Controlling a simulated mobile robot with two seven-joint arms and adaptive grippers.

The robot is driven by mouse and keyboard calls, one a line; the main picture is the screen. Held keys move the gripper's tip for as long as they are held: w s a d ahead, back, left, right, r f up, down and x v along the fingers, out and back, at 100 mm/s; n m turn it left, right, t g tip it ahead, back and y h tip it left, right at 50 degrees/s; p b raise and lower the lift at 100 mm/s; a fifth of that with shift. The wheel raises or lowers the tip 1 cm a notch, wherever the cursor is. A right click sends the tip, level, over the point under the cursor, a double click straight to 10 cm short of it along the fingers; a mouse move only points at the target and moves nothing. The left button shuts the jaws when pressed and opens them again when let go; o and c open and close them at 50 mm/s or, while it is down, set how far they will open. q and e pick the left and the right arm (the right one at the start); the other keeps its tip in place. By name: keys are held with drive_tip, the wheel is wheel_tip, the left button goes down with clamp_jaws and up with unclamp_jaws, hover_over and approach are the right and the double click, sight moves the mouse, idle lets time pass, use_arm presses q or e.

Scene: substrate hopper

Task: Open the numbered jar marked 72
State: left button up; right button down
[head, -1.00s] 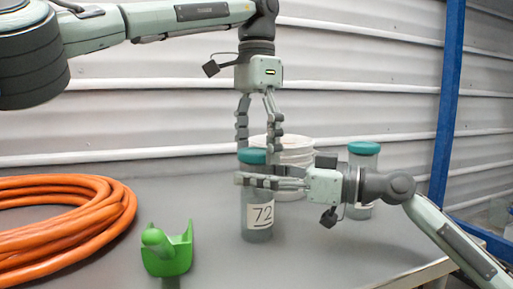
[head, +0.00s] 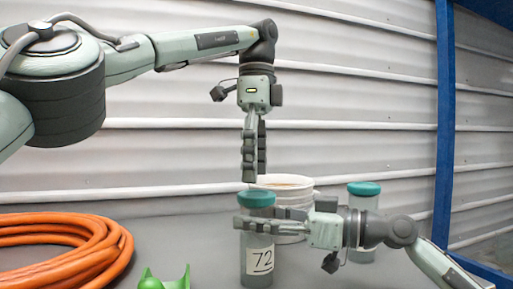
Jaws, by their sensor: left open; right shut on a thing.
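The jar marked 72 (head: 257,265) is a clear grey cylinder with a white label, upright on the table. Its teal lid (head: 257,199) sits on top. My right gripper (head: 250,223) reaches in from the right and is shut on the jar just below the lid. My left gripper (head: 254,178) points straight down above the lid, open, with a small gap between its fingertips and the lid. Its fingers overlap in this view, so the opening between them is mostly hidden.
A second teal-lidded jar (head: 363,190) stands to the right, partly behind my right arm. A white bucket (head: 300,188) stands behind jar 72. A coiled orange hose (head: 65,250) lies at left, and a green object (head: 165,279) is at the bottom edge. A blue post (head: 445,120) rises at right.

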sight(256, 193)
use_arm(q)
drive_tip(key=m, duration=0.4)
drive_tip(key=shift+m, duration=0.4)
drive_tip(key=m, duration=0.7)
drive_tip(key=shift+a+r, duration=0.1)
drive_tip(key=m, duration=0.5)
drive_tip(key=shift+r, duration=0.15)
drive_tip(key=m, duration=0.4)
drive_tip(key=shift+r+m, duration=0.15)
drive_tip(key=shift+m, duration=0.25)
drive_tip(key=m, duration=0.7)
drive_tip(key=shift+r, duration=0.4)
drive_tip(key=m, duration=0.4)
drive_tip(key=shift+r+m, duration=0.3)
drive_tip(key=m, duration=0.4)
drive_tip(key=shift+r+m, duration=0.35)
drive_tip(key=shift+m, duration=0.05)
drive_tip(key=m, duration=0.5)
drive_tip(key=shift+d+r, duration=0.2)
drive_tip(key=shift+r, duration=0.2)
drive_tip(key=shift+a+f+m, duration=0.1)
drive_tip(key=shift+f+m, duration=0.1)
drive_tip(key=shift+m, duration=0.1)
drive_tip(key=shift+a+f, duration=0.1)
drive_tip(key=shift+f, duration=0.5)
drive_tip(key=shift+d+f, duration=0.2)
drive_tip(key=shift+f, duration=2.95)
